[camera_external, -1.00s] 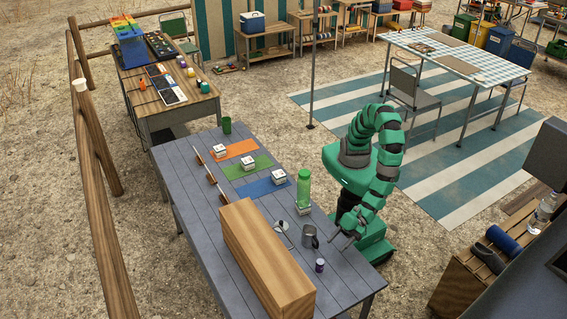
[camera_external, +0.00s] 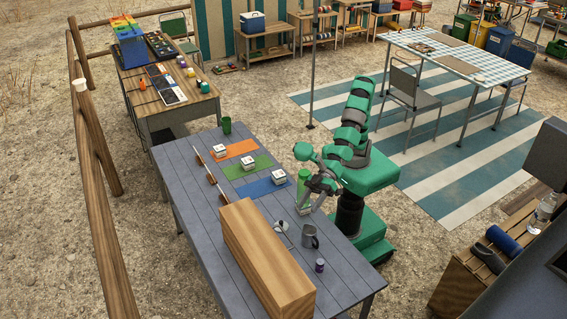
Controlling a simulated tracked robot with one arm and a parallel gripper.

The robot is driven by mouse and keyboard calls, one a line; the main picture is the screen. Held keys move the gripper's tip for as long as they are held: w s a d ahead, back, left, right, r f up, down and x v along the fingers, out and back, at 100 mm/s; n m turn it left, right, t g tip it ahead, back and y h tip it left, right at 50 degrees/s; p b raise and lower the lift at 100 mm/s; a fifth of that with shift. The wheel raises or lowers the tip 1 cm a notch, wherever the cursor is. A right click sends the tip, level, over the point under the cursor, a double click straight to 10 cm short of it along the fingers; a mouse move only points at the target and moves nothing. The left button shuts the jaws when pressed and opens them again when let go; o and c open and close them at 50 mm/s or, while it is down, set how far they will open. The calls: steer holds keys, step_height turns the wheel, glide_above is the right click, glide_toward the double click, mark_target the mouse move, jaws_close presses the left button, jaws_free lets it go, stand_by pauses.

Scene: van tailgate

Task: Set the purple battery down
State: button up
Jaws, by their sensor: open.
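The purple battery (camera_external: 320,265) is a small dark purple cylinder with a pale top. It stands upright on the grey plank table near the front right, just in front of the metal mug (camera_external: 310,237). My gripper (camera_external: 312,202) is open, over the right side of the table beside the green bottle (camera_external: 303,181), well behind and apart from the battery. The arm partly covers the bottle. I cannot tell whether the fingers touch the bottle.
A long wooden box (camera_external: 262,255) takes up the table's front left. Orange (camera_external: 240,147), green (camera_external: 236,172) and blue (camera_external: 256,190) mats lie further back, with white blocks on or beside them. A green cup (camera_external: 226,125) stands at the far end. Bare table surrounds the battery.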

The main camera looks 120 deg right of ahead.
steer(key=w+d+r+t, duration=0.1)
steer(key=d+r+t, duration=0.1)
steer(key=d+r, duration=1.75)
steer(key=s+d+r+h, duration=0.3)
steer(key=s+d+r, duration=0.2)
steer(key=d+r, duration=0.3)
steer(key=s+d+r+t+h, duration=0.1)
steer(key=s+d+r+h, duration=0.2)
steer(key=s+d+r, duration=0.3)
steer(key=d+r, duration=0.2)
steer(key=d, duration=0.3)
steer(key=shift+s+d+m, duration=0.15)
steer(key=shift+m, duration=0.25)
